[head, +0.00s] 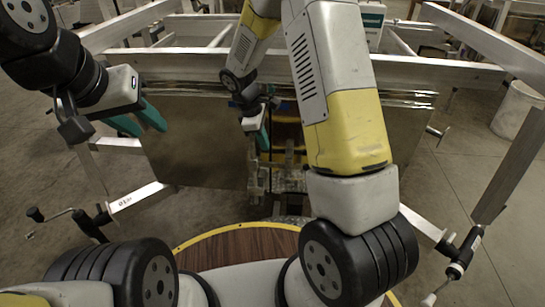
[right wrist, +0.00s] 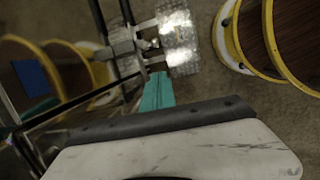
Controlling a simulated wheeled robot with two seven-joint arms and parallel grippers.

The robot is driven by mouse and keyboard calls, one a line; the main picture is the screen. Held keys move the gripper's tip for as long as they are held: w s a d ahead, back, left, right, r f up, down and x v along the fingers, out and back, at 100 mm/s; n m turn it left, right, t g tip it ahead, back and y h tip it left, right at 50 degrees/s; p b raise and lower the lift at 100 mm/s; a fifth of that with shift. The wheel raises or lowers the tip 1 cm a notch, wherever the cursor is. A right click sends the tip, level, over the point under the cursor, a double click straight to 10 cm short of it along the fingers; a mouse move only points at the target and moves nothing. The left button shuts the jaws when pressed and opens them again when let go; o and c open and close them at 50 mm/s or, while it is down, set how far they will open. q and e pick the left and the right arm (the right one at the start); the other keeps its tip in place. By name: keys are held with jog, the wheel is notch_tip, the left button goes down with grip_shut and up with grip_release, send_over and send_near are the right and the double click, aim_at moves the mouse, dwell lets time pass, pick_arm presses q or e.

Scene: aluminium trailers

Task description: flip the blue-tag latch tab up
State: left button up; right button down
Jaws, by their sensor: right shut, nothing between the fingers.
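The metal trailer coupler (head: 258,175) stands upright in front of the shiny panel, low in the middle of the head view. In the right wrist view its bright metal parts (right wrist: 140,40) lie just beyond my right fingertips. My right gripper (head: 262,138) is shut and empty, with its teal fingers (right wrist: 157,92) pointing at the coupler; I cannot tell whether they touch it. The latch tab cannot be made out clearly. My left gripper (head: 143,120) is open and empty, away at the left.
Aluminium trailer rails (head: 160,64) cross behind the shiny panel (head: 195,140). A crank handle (head: 45,218) juts out at the left. My right arm hides much of the middle. A white bucket (head: 515,108) stands at the right on open floor.

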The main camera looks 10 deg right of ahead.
aim_at(288, 172)
notch_tip(288, 172, down, 6)
jog(key=w+a+n, duration=0.1)
jog(key=n, duration=0.1)
jog(key=shift+h, duration=0.4)
jog(key=d+r+x, duration=0.1)
jog(key=d+x, duration=0.1)
jog(key=x, duration=1)
jog(key=shift+s+d+f, duration=0.35)
jog(key=shift+d+f, duration=0.05)
